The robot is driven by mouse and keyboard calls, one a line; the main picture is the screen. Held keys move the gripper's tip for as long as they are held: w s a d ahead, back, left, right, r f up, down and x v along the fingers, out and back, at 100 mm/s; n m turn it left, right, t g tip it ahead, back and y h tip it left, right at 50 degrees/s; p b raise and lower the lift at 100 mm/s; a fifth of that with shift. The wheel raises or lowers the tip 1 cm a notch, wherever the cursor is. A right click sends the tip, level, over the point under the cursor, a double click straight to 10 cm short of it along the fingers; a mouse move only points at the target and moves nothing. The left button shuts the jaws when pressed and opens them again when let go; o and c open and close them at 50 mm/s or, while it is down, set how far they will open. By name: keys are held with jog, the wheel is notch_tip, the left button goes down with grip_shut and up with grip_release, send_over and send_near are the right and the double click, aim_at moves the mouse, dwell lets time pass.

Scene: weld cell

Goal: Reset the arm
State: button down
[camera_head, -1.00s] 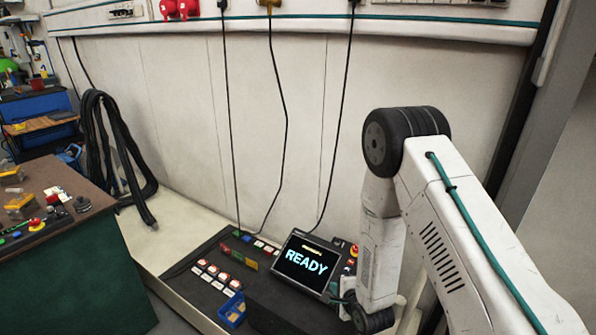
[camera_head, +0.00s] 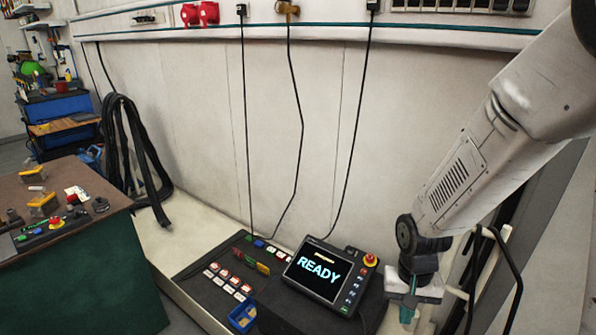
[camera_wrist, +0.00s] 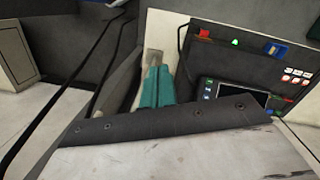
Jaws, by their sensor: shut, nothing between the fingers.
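My white arm comes in from the upper right in the head view. My gripper (camera_head: 407,304) hangs at its end, pointing down, to the right of the control panel with the screen. Its teal fingers (camera_wrist: 153,87) lie together with nothing between them in the wrist view. The control panel's screen (camera_head: 319,268) reads READY, and a red emergency-stop knob (camera_head: 370,260) sits at its upper right corner. In the wrist view part of the screen unit (camera_wrist: 225,90) is hidden behind a pale arm link in front.
A dark mat with red-and-white buttons (camera_head: 223,273) and a blue bin (camera_head: 242,316) lies left of the screen. Black hoses (camera_head: 130,150) hang on the wall. A green-sided bench (camera_head: 95,270) stands at left. Dark cables loop right of my gripper.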

jog(key=s+d+r+n+t, duration=0.1)
jog(key=s+d+r, duration=0.1)
jog(key=s+r, duration=0.6)
jog(key=s+d+r+n+t, duration=0.1)
jog(key=s+r, duration=0.7)
jog(key=r, duration=0.8)
jog(key=shift+s+d+r+n+t, duration=0.15)
jog(key=shift+d+r+n+t, duration=0.2)
jog(key=shift+d, duration=0.15)
